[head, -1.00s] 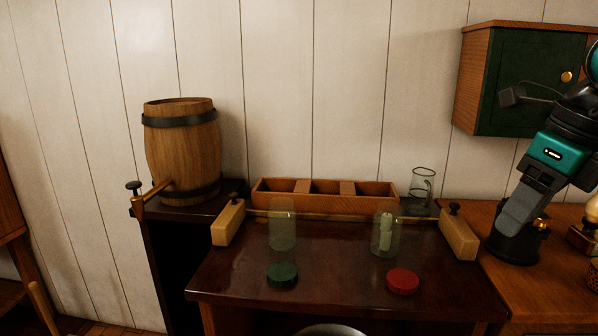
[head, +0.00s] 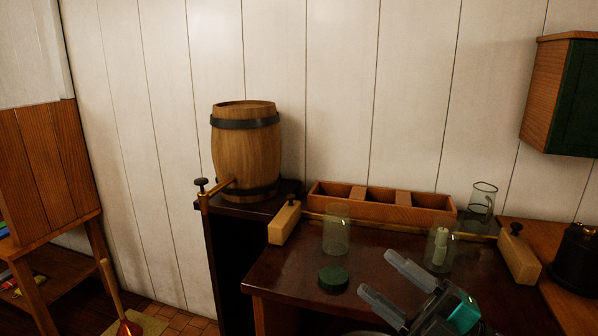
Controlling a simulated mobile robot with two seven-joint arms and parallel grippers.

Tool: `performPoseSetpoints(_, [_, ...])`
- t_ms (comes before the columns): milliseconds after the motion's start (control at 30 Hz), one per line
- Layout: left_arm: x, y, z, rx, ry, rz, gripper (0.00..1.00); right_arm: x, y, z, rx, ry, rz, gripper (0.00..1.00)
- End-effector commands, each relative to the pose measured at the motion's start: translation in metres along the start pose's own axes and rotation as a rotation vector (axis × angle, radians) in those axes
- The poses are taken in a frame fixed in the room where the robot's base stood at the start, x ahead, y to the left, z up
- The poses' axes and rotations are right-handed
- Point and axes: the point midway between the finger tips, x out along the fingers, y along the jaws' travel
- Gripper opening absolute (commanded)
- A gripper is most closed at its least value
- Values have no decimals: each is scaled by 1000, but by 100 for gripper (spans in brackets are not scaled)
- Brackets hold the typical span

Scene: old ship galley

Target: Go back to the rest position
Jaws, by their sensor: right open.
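My right gripper (head: 377,273) is at the bottom right, over the dark table (head: 285,265). Its two grey fingers are spread apart with nothing between them. A clear glass jar (head: 336,230) stands on the table, left of and beyond the fingers. A green lid (head: 333,278) lies in front of that jar, left of the fingers. A second glass jar (head: 440,250) with a pale candle-like piece inside stands just beyond the gripper. The red lid is not visible. My left gripper is out of view.
A three-part wooden box (head: 380,208), two pale wooden blocks (head: 284,222) (head: 518,255) and a glass beaker (head: 481,205) line the back. A green-doored cabinet (head: 560,95) hangs at right. Table's left front is clear.

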Motion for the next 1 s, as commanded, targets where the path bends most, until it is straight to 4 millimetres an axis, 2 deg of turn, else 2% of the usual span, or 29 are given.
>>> performPoseSetpoints(100, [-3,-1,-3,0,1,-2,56,-38,-42,37,276,-328,107,56])
performPoseSetpoints(167, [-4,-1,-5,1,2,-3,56,-65,-70,52,411,-502,140,56])
performPoseSetpoints(233, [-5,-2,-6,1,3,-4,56,-101,-109,61,568,-703,161,56])
performPoseSetpoints(333, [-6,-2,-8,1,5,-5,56,-150,-161,59,756,-944,164,56])
performPoseSetpoints(400, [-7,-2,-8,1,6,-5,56,-178,-192,49,864,-1078,154,56])
performPoseSetpoints(500, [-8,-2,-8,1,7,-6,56,-208,-225,34,978,-1217,136,56])
performPoseSetpoints(600, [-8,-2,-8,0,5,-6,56,-225,-244,21,1046,-1298,123,56])
performPoseSetpoints(700, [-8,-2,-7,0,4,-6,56,-232,-252,16,1076,-1332,116,56])
performPoseSetpoints(1000, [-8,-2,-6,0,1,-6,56,-233,-253,15,1078,-1335,114,56])
